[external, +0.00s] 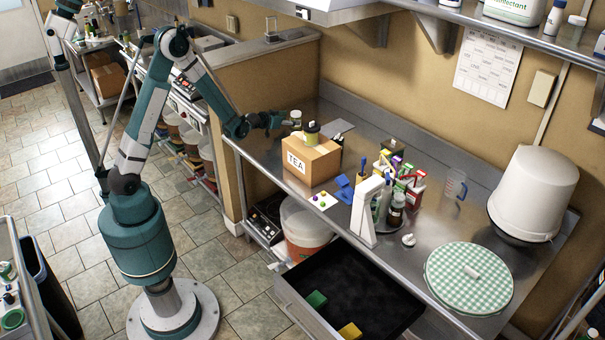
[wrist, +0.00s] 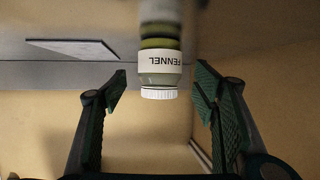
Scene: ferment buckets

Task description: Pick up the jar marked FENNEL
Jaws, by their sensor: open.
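The jar marked FENNEL (wrist: 160,68) has a white lid, a white label and greenish contents. It appears upside down in the wrist view, with its lid toward the bottom of the picture. My gripper (wrist: 160,92) is open, with one finger on each side of the jar's line. Gaps show between the jar and both fingers, and I cannot tell how far ahead of the fingertips it stands. In the external view, a small pale-lidded jar (external: 295,116) is just right of my gripper (external: 281,120), behind the cardboard box; its label cannot be read there.
The cardboard TEA box (external: 325,162) stands close to my gripper, with a yellow, dark-topped container (external: 311,133) at it. Several bottles and cartons (external: 397,190) crowd the steel counter (external: 437,222) farther right. An open black drawer (external: 365,285) juts out below.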

